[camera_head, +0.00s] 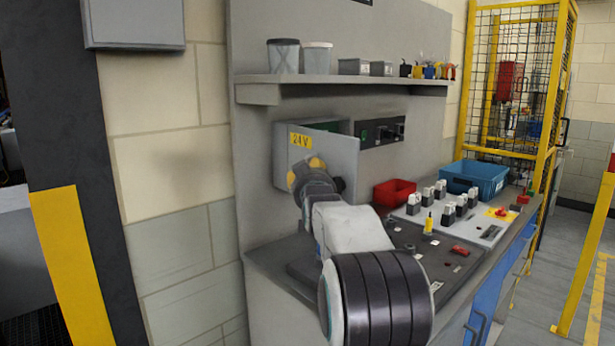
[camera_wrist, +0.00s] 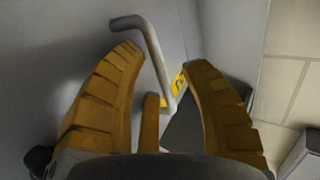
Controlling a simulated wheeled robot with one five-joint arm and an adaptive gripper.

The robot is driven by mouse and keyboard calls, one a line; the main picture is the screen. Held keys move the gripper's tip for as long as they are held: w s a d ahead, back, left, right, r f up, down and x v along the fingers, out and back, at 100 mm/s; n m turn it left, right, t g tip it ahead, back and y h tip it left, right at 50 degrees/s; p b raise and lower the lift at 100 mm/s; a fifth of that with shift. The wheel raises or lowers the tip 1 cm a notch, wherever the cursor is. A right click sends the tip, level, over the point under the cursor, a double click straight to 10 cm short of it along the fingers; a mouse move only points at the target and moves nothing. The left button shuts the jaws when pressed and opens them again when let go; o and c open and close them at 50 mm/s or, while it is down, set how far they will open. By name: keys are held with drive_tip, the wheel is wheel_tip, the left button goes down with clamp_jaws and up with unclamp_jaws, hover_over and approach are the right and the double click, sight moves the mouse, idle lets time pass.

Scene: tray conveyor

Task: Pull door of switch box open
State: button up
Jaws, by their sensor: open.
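The switch box door (camera_head: 335,158) is a grey panel with a yellow "24 V" label (camera_head: 300,140). It stands at an angle out from the back panel, and a dark green area shows behind its top edge, so it looks partly open. My gripper (camera_head: 306,172) is in front of the door's left part and covers the handle there. In the wrist view, my gripper (camera_wrist: 163,57) has its orange fingers spread. The grey bent bar handle (camera_wrist: 152,52) lies between the fingers, nearer the left fingertip; contact cannot be told. The yellow label shows behind it in the wrist view (camera_wrist: 179,84).
Below the box is a bench with a control panel (camera_head: 420,240), a red bin (camera_head: 394,193) and a blue bin (camera_head: 474,180). A shelf (camera_head: 345,79) with jars runs above. A black control unit (camera_head: 382,132) is right of the door. A yellow cage stands at right.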

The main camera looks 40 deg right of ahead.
drive_tip(key=shift+r, duration=0.15)
drive_tip(key=v, duration=1.2)
idle(0.7)
drive_tip(key=s+a+f+g+y, duration=0.35)
drive_tip(key=s+f+g, duration=0.2)
drive_tip(key=f, duration=0.65)
drive_tip(key=s+a+f+g+y, duration=0.4)
drive_tip(key=s+f, duration=0.3)
drive_tip(key=f, duration=0.6)
drive_tip(key=s+a+f+n+g+y, duration=0.1)
drive_tip(key=s+a+f+n+g, duration=0.15)
drive_tip(key=s+a, duration=0.5)
drive_tip(key=s+a+f+n+g, duration=0.1)
drive_tip(key=s+a+n, duration=0.2)
drive_tip(key=s+a, duration=0.5)
wheel_tip(320, 180, up, 14)
drive_tip(key=w+a+p, duration=0.1)
drive_tip(key=p, duration=1.1)
drive_tip(key=shift+t+p, duration=0.3)
drive_tip(key=shift+p, duration=0.1)
